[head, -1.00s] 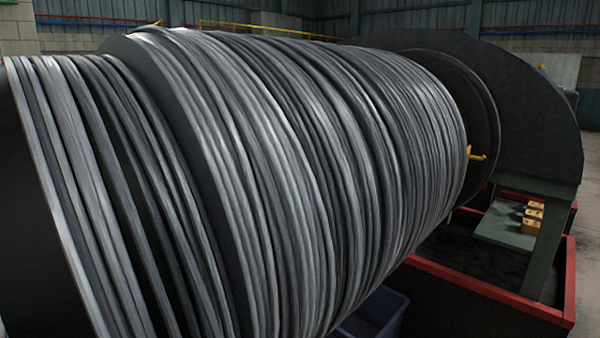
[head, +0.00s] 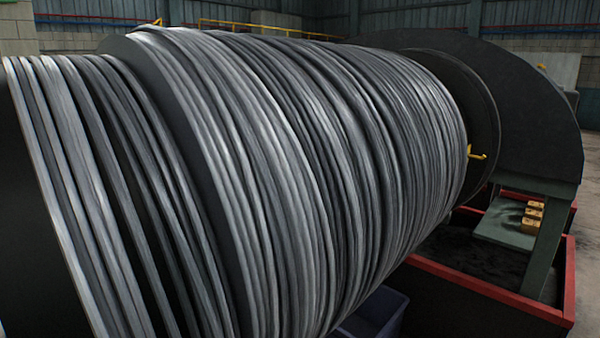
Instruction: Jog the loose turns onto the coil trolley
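A large dark drum (head: 175,110) wound with many turns of grey wire (head: 300,180) fills most of the head view, lying on its side. The turns at the left (head: 75,190) are spaced apart, with dark drum surface between some of them. Those to the right lie close together. I cannot tell which turns are loose. No coil trolley can be made out for certain. My gripper is not in view.
A dark round guard (head: 530,120) on a green leg (head: 546,245) stands at the right. Below it is a red-edged dark tray (head: 490,293) and several yellow blocks (head: 533,214). A blue-grey bin (head: 375,315) sits under the drum. A yellow hook (head: 477,154) sticks out near the drum's right end.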

